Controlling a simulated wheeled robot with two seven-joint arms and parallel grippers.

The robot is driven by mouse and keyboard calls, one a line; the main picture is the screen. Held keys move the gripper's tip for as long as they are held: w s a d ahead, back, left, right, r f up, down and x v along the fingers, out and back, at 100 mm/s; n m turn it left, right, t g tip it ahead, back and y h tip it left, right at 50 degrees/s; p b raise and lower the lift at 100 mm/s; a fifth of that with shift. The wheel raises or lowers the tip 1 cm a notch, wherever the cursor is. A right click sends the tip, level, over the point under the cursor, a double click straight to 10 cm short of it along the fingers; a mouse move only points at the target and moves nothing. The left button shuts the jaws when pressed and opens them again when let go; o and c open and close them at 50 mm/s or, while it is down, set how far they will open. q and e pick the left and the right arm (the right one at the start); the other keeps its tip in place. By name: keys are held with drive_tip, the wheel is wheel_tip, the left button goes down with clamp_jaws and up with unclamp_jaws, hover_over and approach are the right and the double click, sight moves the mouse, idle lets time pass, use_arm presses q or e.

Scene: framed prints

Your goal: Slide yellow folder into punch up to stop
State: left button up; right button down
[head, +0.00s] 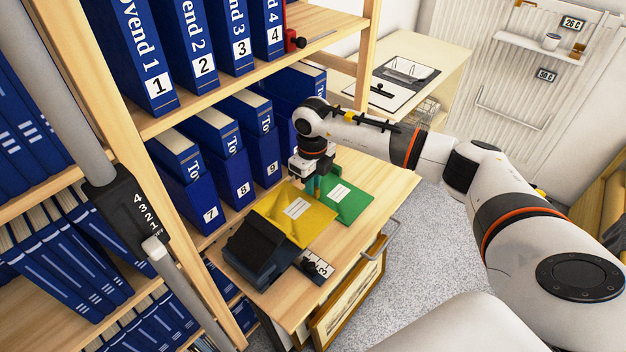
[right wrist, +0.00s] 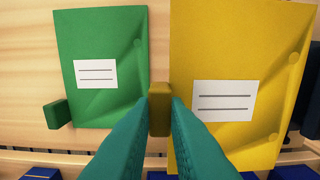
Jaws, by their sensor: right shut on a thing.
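The yellow folder (head: 308,228) with a white label lies on the wooden board; it also fills the right of the right wrist view (right wrist: 235,45). The dark punch (head: 258,245) stands at its lower-left side. The folder's edge meets the punch there, but I cannot tell how deep it sits. My right gripper (head: 315,188) is at the folder's far edge, away from the punch. In the right wrist view its teal fingers (right wrist: 160,105) are shut on a dark-yellow tab (right wrist: 160,92) at the folder's left edge. My left gripper is not in view.
A green folder (head: 352,212) with its own tab (right wrist: 57,114) lies just right of the yellow one. A number strip (head: 317,266) lies by the punch. Blue binders (head: 232,165) line the shelf behind. Bare board (head: 375,185) shows at the right.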

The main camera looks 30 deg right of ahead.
sight(289, 215)
drive_tip(key=shift+f, duration=0.1)
drive_tip(key=shift+d, duration=0.1)
drive_tip(key=shift+f+b, duration=0.7)
drive_tip(key=shift+f, duration=0.1)
drive_tip(key=shift+s+a+f, duration=0.2)
drive_tip(key=shift+a, duration=0.5)
drive_tip(key=shift+s+a+f, duration=0.15)
drive_tip(key=shift+s+a, duration=0.1)
drive_tip(key=shift+a, duration=0.35)
drive_tip(key=shift+s+a+f, duration=0.15)
drive_tip(key=shift+s+a, duration=0.05)
drive_tip(key=shift+a, duration=0.35)
drive_tip(key=shift+s+a+f, duration=0.1)
drive_tip(key=shift+a+f, duration=0.05)
drive_tip(key=shift+a, duration=0.1)
drive_tip(key=shift+a+f, duration=0.25)
drive_tip(key=shift+f, duration=0.1)
drive_tip(key=shift+s+a, duration=0.35)
drive_tip(key=shift+a, duration=0.55)
drive_tip(key=shift+s+a, duration=0.35)
drive_tip(key=shift+a, duration=0.55)
